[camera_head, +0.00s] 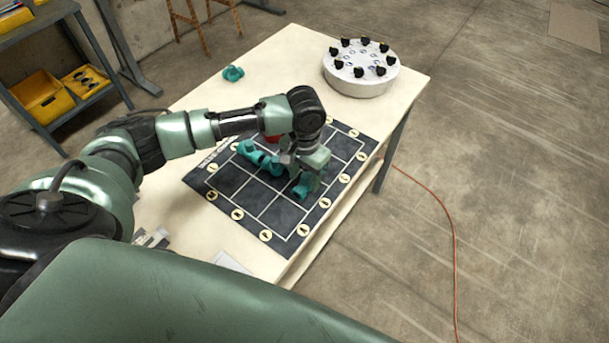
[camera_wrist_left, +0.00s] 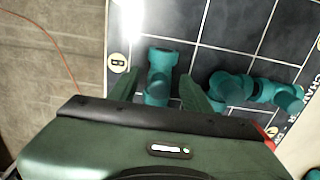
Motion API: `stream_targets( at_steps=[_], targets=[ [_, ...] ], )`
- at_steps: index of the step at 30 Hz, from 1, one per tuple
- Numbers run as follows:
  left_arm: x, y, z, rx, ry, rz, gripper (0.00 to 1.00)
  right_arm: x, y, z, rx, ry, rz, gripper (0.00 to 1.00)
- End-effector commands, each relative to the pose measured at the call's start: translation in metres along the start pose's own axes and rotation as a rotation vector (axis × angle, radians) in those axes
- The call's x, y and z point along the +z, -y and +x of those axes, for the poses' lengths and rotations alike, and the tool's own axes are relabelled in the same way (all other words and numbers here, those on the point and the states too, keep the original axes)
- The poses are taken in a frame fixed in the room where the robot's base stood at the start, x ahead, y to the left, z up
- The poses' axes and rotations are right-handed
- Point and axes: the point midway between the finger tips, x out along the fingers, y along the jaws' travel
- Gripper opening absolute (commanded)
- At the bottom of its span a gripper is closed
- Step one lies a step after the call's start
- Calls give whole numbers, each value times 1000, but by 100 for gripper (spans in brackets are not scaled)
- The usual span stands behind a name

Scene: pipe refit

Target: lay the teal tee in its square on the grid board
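A teal pipe fitting (camera_head: 302,190) lies on the dark grid board (camera_head: 232,178), near the board's right-hand side. In the left wrist view this fitting (camera_wrist_left: 160,75) sits between my left gripper's fingers. My left gripper (camera_head: 305,183) is low over the board, its fingers apart with small gaps beside the fitting. More teal fitting parts (camera_head: 257,156) lie on the board just to the left; they also show in the left wrist view (camera_wrist_left: 232,85). Which piece is the tee I cannot tell for certain, as the gripper hides part of it. My right gripper is not in view.
Another teal fitting (camera_head: 232,73) lies on the table's far left. A round white stand (camera_head: 361,76) with several black knobs is at the far right corner. A shelf with yellow bins (camera_head: 45,95) stands left. An orange cable (camera_head: 450,225) lies on the floor.

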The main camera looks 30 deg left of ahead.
Motion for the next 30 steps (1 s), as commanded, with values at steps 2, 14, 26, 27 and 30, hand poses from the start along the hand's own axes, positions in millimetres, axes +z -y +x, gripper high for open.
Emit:
stream_targets(
  at_steps=[2,14,26,27,30],
  targets=[
    [0,0,0,0,0,0,49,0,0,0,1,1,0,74],
    [-1,0,-35,1,-5,2,49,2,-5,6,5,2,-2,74],
    [-1,0,-111,1,-2,-1,49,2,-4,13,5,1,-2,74],
    [-1,0,-115,0,-2,-1,49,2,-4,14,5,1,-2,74],
    [0,0,-121,1,0,0,49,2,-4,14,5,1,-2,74]
  ],
)
